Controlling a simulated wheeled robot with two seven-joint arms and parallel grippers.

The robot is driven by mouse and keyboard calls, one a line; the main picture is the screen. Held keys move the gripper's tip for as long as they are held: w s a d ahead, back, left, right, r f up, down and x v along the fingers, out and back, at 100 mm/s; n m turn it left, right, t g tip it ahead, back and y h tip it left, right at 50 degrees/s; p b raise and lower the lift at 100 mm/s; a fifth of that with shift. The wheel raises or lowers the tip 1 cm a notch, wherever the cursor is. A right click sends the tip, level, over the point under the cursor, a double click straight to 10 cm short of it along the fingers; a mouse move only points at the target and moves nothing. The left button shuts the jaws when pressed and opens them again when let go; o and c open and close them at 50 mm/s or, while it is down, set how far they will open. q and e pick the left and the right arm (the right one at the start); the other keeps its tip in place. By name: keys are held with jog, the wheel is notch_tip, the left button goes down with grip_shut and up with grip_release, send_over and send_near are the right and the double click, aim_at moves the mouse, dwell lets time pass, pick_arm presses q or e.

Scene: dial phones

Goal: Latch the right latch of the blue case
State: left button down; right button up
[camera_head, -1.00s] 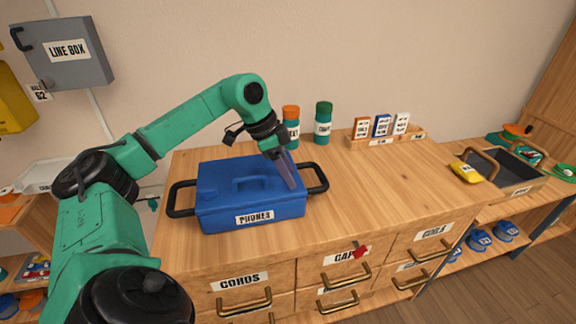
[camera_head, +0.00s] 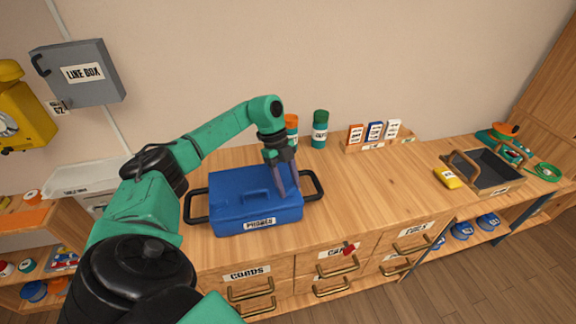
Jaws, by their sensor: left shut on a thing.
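The blue case (camera_head: 232,222), labelled PHONES, stands on the wooden counter with its lid (camera_head: 228,182) down. It has a black handle at each end and a blue grip on the lid. My left gripper (camera_head: 287,190) comes down from above at the right end of the case, just inside the right black handle (camera_head: 316,184). Its grey fingers are shut on a small part there, in the place of the right latch. The fingers hide the latch, so its position cannot be made out. My right gripper is not in view.
An orange-capped bottle (camera_head: 292,122) and a green-capped bottle (camera_head: 320,130) stand behind the case. A rack of small boxes (camera_head: 375,145) stands to their right. A dark bin (camera_head: 490,170) and a yellow item (camera_head: 447,178) are at far right. The counter's middle (camera_head: 385,190) is clear.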

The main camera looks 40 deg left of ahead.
pick_arm(q)
jog(key=m, duration=0.2)
jog(key=shift+w+r+m+g+y, duration=0.1)
jog(key=shift+w+m+g+y, duration=0.05)
jog(key=shift+m+g+y, duration=0.2)
jog(key=shift+m+g+p, duration=0.35)
jog(key=shift+m+g, duration=0.1)
jog(key=shift+m, duration=0.7)
jog(key=shift+c, duration=1.4)
grip_release()
